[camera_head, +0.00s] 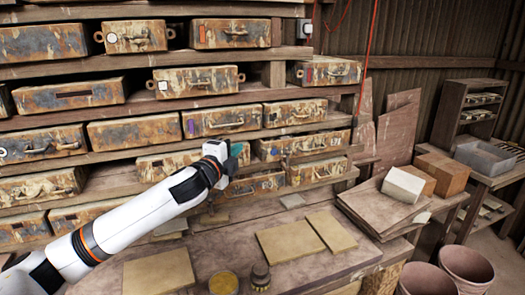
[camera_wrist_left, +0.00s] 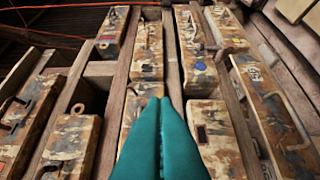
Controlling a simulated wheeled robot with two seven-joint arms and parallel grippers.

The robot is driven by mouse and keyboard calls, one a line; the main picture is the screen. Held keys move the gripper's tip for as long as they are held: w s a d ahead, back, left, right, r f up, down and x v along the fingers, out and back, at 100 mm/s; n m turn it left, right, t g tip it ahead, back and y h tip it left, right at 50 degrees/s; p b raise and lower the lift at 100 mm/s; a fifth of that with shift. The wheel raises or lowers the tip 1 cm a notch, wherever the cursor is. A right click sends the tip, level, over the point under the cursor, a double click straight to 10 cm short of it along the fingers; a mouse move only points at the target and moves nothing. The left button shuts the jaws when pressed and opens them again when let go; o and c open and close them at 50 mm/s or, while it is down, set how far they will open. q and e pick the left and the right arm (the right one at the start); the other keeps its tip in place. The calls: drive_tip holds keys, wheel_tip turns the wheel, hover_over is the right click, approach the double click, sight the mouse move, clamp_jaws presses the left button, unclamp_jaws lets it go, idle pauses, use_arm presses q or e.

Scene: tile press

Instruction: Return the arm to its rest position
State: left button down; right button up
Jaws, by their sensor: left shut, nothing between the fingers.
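My left arm comes in from the left in the head view. Its gripper (camera_head: 236,160) is in front of the lower shelf rows, above the back of the workbench. In the left wrist view the teal fingers (camera_wrist_left: 160,120) are pressed together with nothing between them. They point toward the shelves of worn, rust-stained drawer boxes. In the wrist view one box (camera_wrist_left: 148,50) shows just beyond the fingertips; I cannot tell how far off it is. My right gripper is in neither view.
The wooden workbench (camera_head: 300,275) holds flat tan tiles (camera_head: 290,243), a yellow-topped round tin (camera_head: 223,283) and a small dark jar (camera_head: 260,275). A white block (camera_head: 403,185) and cardboard box (camera_head: 442,172) stand right. Buckets (camera_head: 466,268) stand lower right. A red cord (camera_head: 368,60) hangs near the shelf's right end.

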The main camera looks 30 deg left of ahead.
use_arm(q)
drive_tip(key=s+d+f+n+g+h, duration=0.1)
drive_tip(key=s+d+f+n+g, duration=0.35)
drive_tip(key=f, duration=0.75)
drive_tip(key=s+d+f+n+g, duration=0.2)
drive_tip(key=s+d+f, duration=0.5)
drive_tip(key=f, duration=0.5)
drive_tip(key=s+d+f+n+g, duration=0.2)
drive_tip(key=s+f+n+g, duration=0.15)
drive_tip(key=s, duration=0.45)
drive_tip(key=s+d+f+n+g, duration=0.2)
drive_tip(key=s+d+f, duration=0.15)
drive_tip(key=s, duration=0.55)
drive_tip(key=s+d+f+n+g, duration=0.2)
drive_tip(key=s+f+n, duration=0.15)
drive_tip(key=s, duration=0.45)
wheel_tip(320, 180, down, 27)
drive_tip(key=s+g, duration=0.1)
drive_tip(key=g, duration=0.1)
drive_tip(key=s+a+f+g, duration=0.1)
drive_tip(key=s+a+f, duration=0.2)
drive_tip(key=s+f, duration=1.3)
drive_tip(key=shift+s+f+m+h, duration=0.3)
drive_tip(key=shift+s+m, duration=0.05)
drive_tip(key=shift+s, duration=0.1)
